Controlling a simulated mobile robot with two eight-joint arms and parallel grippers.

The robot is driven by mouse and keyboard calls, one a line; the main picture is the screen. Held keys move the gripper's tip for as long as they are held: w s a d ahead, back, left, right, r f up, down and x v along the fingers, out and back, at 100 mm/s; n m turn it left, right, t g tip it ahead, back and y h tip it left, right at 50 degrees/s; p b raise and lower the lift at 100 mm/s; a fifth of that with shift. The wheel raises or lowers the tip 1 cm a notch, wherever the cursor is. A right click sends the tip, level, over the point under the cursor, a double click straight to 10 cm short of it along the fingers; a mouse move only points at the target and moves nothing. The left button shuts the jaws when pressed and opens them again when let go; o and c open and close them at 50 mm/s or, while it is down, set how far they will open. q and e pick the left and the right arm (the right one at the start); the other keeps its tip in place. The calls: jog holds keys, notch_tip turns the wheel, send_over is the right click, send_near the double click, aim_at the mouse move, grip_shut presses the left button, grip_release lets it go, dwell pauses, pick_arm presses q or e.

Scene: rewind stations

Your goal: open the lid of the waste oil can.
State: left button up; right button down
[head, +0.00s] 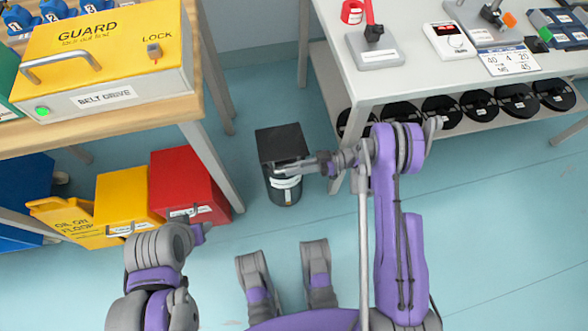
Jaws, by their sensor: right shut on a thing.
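A dark can (287,194) with a pale label stands on the floor between the two tables; I take it for the waste oil can. Its black, square lid (281,141) is seen from above. My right gripper (280,168) reaches in from the right and is shut at the lid's near edge. The fingers hide part of that edge, and I cannot tell how far the lid is raised. My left gripper (203,232) is low at the left, apart from the can and near the red box; its jaws are too small to read.
A red box (184,178), a yellow box (122,200) and a yellow oil-on-floor sign (72,222) stand left of the can. The left table holds a yellow guard box (105,60). The right table (400,83) has black reels on its lower shelf.

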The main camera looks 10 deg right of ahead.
jog(key=c, duration=0.8)
grip_release()
jog(key=shift+c, duration=0.2)
jog(key=d+p, duration=0.1)
jog(key=d, duration=1)
jog(key=shift+a, duration=0.1)
